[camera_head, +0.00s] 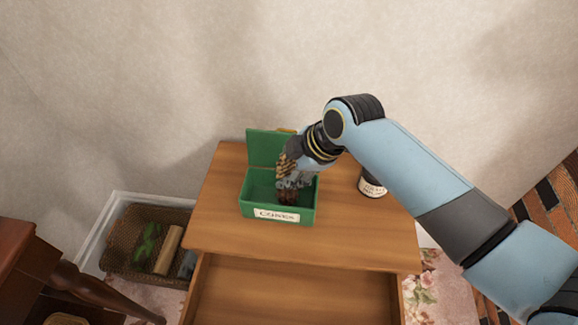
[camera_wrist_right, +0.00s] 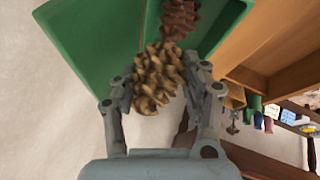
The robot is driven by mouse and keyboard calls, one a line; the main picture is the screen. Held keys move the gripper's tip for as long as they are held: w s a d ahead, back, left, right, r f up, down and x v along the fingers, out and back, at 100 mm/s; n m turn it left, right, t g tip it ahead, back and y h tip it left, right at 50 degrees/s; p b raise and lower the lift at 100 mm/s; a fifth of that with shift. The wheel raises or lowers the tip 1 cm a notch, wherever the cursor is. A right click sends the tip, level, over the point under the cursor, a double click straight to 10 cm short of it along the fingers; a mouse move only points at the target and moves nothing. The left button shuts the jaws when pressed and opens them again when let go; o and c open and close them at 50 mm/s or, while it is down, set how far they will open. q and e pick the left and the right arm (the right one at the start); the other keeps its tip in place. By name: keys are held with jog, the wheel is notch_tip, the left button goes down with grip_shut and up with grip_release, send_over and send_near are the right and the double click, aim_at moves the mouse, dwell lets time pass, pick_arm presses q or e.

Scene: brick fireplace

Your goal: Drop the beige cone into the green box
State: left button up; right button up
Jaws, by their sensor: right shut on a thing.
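The green box (camera_head: 249,206) stands on a small wooden table, its lid (camera_head: 265,147) raised at the back and a white label on its front. My right gripper (camera_head: 293,182) is over the open box, shut on the beige cone (camera_head: 284,164). In the right wrist view the beige cone (camera_wrist_right: 157,78) sits between the two fingers, with the green box (camera_wrist_right: 95,38) behind it. A darker brown cone (camera_head: 289,197) lies inside the box; it also shows in the right wrist view (camera_wrist_right: 180,18). My left gripper is not in view.
A jar with a pale label (camera_head: 372,185) stands on the wooden table (camera_head: 345,232) right of the box, partly behind my right arm. An open drawer (camera_head: 290,293) juts out in front. A wicker basket (camera_head: 120,238) stands on the floor at left. The tabletop's front right is clear.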

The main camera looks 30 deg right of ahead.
jog(key=shift+f, duration=0.15)
jog(key=o, duration=1)
jog(key=v, duration=1.2)
